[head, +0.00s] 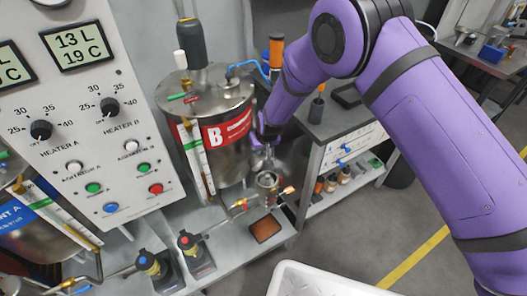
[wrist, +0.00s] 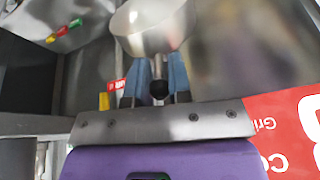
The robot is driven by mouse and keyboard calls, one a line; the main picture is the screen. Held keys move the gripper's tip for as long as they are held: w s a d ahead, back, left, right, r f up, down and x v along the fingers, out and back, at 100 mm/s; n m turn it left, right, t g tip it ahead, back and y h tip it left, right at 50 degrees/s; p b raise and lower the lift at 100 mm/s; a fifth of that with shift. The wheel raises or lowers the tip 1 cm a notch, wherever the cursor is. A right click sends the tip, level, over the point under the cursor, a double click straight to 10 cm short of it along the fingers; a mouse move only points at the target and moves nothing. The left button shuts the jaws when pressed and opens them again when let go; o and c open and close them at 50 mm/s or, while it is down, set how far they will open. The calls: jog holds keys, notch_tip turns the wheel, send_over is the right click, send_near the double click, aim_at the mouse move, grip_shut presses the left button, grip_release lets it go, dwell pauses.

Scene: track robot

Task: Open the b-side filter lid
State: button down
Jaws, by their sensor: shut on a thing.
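The B tank (head: 228,145) is a steel vessel with a red "B" label. The b-side filter (head: 268,183) is a small steel cup low at the tank's front right. My gripper (head: 265,152) is right above the filter, beside the tank. In the wrist view my gripper (wrist: 152,90) is shut on the thin stem of the filter lid (wrist: 150,28), a round shiny steel piece. A black ball knob (wrist: 159,89) ends the stem between the fingers. I cannot tell whether the lid is apart from the filter cup; my gripper hides much of that spot.
A control panel (head: 92,110) with dials and buttons stands at left. A brown square pad (head: 265,229) lies on the bench right of two black valve units (head: 196,256). A white bin (head: 320,281) stands at the front. A shelf (head: 350,165) stands behind my arm.

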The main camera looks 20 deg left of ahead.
aim_at(263, 157)
jog(key=shift+w+a+f, duration=0.1)
jog(key=shift+w+a, duration=0.55)
jog(key=shift+a, duration=0.15)
jog(key=c, duration=1.1)
grip_release()
jog(key=shift+o, duration=0.2)
jog(key=v, duration=1)
jog(key=shift+r, duration=0.3)
jog(key=shift+c, duration=0.3)
